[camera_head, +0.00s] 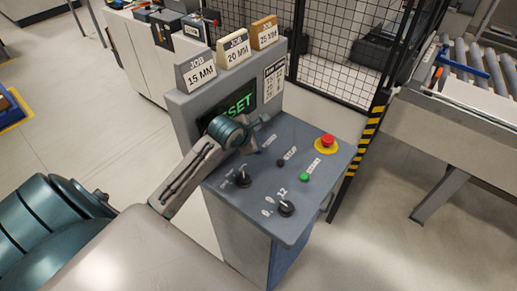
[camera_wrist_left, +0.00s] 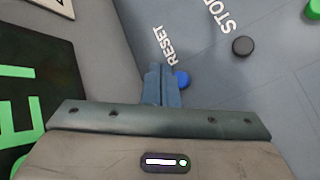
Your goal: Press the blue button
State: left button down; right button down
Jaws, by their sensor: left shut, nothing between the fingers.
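The blue button (camera_wrist_left: 183,79) sits on the grey control panel beside the white RESET label (camera_wrist_left: 165,46). In the left wrist view it shows just right of my left gripper's fingertips (camera_wrist_left: 161,70), partly hidden by a finger. My left gripper is shut and empty, with its fingers pointing at the panel. In the head view my left gripper (camera_head: 256,139) is over the back left part of the panel, near the screen. I cannot tell whether the fingertips touch the panel. My right gripper is not in view.
The panel (camera_head: 325,177) also holds a black STOP button (camera_head: 281,163), a green button (camera_head: 304,177), a red emergency stop (camera_head: 327,141) and dark knobs (camera_head: 287,208). A green-lettered screen (camera_head: 240,103) rises behind. A mesh fence (camera_head: 335,45) and conveyor (camera_head: 470,115) stand beyond.

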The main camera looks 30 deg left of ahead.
pick_arm(q)
jog(key=shift+f, duration=1.3)
dwell(1.1)
jog(key=shift+f, duration=0.4)
jog(key=shift+f, duration=0.5)
dwell(0.7)
jog(key=shift+r, duration=0.9)
jog(key=shift+r, duration=2.55)
